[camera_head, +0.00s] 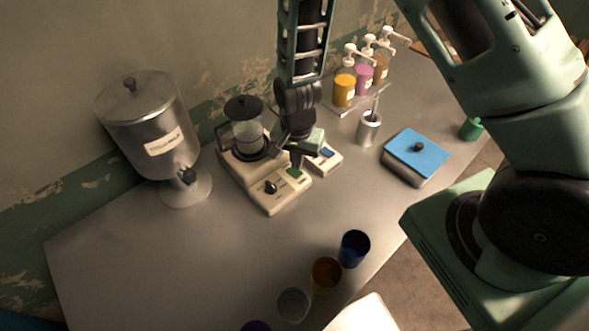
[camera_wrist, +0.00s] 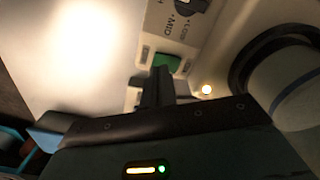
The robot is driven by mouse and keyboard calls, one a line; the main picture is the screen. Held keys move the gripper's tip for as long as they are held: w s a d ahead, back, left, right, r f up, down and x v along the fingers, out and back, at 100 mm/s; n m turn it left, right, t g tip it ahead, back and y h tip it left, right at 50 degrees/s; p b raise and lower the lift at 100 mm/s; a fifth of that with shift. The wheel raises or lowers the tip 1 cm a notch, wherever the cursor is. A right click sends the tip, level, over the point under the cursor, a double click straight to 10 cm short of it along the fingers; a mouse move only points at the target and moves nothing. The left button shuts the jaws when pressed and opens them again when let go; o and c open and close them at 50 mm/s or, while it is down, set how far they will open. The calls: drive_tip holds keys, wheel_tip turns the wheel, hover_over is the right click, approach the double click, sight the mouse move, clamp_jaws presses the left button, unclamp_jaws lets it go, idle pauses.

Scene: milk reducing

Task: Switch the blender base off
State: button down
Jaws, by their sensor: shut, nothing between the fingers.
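The cream blender base (camera_head: 258,178) stands on the table, with a clear jar (camera_head: 247,133) under a dark lid at its back. Its front panel has a black knob (camera_head: 271,187) and a green button (camera_head: 294,172). The wrist view shows the green button (camera_wrist: 167,62), the dark knob (camera_wrist: 189,7) with "MID" and "LOW" lettering, and a small glowing lamp (camera_wrist: 207,89). My gripper (camera_head: 297,163) points down over the panel. Its shut, empty fingers (camera_wrist: 157,75) are right by the green button; I cannot tell whether they touch it.
A metal milk dispenser (camera_head: 152,130) stands left. A small cream device (camera_head: 325,158) is close right of the base. Pump bottles (camera_head: 364,78), a metal cup (camera_head: 369,128) and a blue-lidded box (camera_head: 416,152) stand farther right. Several cups, including a blue one (camera_head: 354,248), line the front edge.

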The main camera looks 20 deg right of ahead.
sight(297, 173)
drive_tip(key=shift+f+b, duration=0.85)
drive_tip(key=shift+f, duration=0.3)
idle(0.8)
drive_tip(key=shift+r, duration=0.1)
drive_tip(key=shift+r+p, duration=3)
drive_tip(key=shift+r, duration=0.5)
drive_tip(key=shift+f, duration=0.1)
